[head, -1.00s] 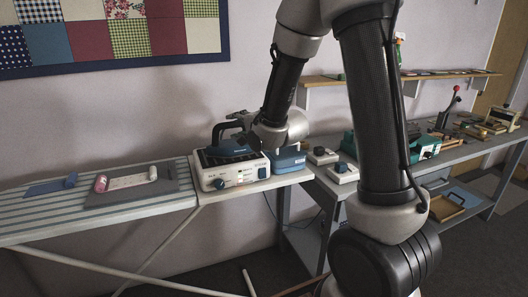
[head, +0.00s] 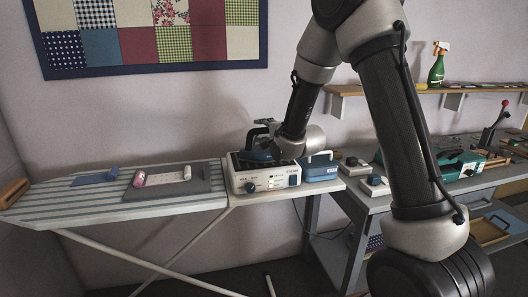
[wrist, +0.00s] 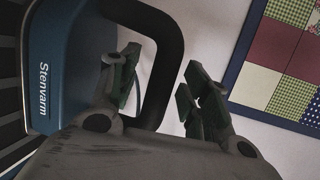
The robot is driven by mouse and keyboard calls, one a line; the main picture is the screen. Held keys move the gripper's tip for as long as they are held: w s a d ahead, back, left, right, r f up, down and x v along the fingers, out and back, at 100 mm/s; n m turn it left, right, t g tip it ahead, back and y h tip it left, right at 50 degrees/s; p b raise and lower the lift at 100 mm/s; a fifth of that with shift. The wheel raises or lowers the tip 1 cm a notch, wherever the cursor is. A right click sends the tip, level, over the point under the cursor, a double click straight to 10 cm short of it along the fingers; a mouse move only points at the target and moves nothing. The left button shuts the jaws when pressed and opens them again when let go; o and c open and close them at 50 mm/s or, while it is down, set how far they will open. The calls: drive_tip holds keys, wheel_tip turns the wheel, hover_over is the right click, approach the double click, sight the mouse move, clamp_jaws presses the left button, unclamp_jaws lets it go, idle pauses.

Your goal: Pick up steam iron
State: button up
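The steam iron (head: 262,153) has a blue body and a black loop handle. It rests on a white station (head: 262,182) with knobs on its front, at the right end of the striped ironing board. In the wrist view its blue side (wrist: 62,70) reads "Stenvarm", and the black handle (wrist: 172,45) curves between my fingers. My gripper (wrist: 158,88) is open around the handle: one finger is inside the loop, the other outside. A gap shows between the handle and the outer finger. In the head view my arm hides the fingertips.
A blue box (head: 320,168) with a handle stands close to the right of the station. A grey mat (head: 190,187) with a rolled item lies on the ironing board (head: 60,208). A workbench with a green machine (head: 462,167) and small devices is to the right.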

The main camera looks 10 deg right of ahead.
clamp_jaws()
drive_tip(key=shift+r, duration=0.1)
drive_tip(key=shift+r, duration=0.1)
